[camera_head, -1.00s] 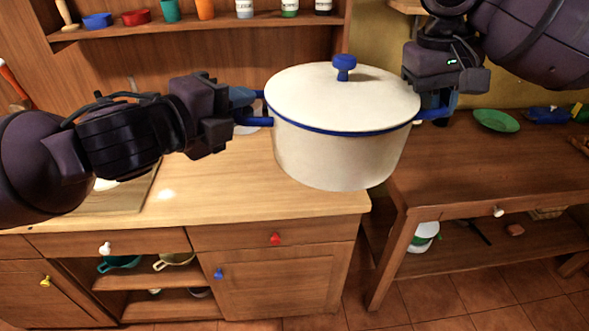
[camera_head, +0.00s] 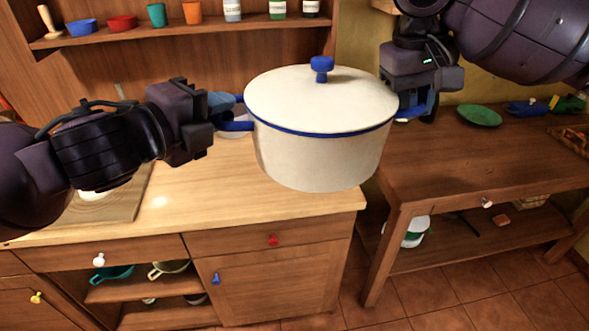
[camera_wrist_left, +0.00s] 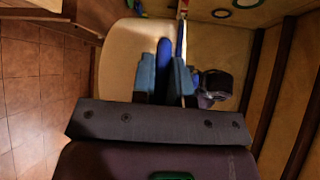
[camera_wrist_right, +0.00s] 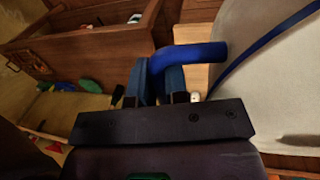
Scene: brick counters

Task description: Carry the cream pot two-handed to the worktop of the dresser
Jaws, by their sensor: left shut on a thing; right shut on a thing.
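The cream pot (camera_head: 318,150) has a blue rim, a cream lid (camera_head: 300,92) with a blue knob, and blue side handles. It looks level and held up in front of the dresser worktop (camera_head: 200,195), overlapping its right part in the head view. My left gripper (camera_head: 228,112) is shut on the pot's left handle, which also shows between the fingers in the left wrist view (camera_wrist_left: 164,68). My right gripper (camera_head: 408,108) is shut on the right handle, a blue bar in the right wrist view (camera_wrist_right: 190,55). The pot's underside and its height above the worktop cannot be told.
A board (camera_head: 105,208) lies on the worktop's left. Something pale stands behind the pot's left handle. A shelf (camera_head: 190,38) with cups, bowls and jars runs above. A lower wooden table (camera_head: 480,155) with a green plate (camera_head: 480,115) stands right. The worktop's front middle is clear.

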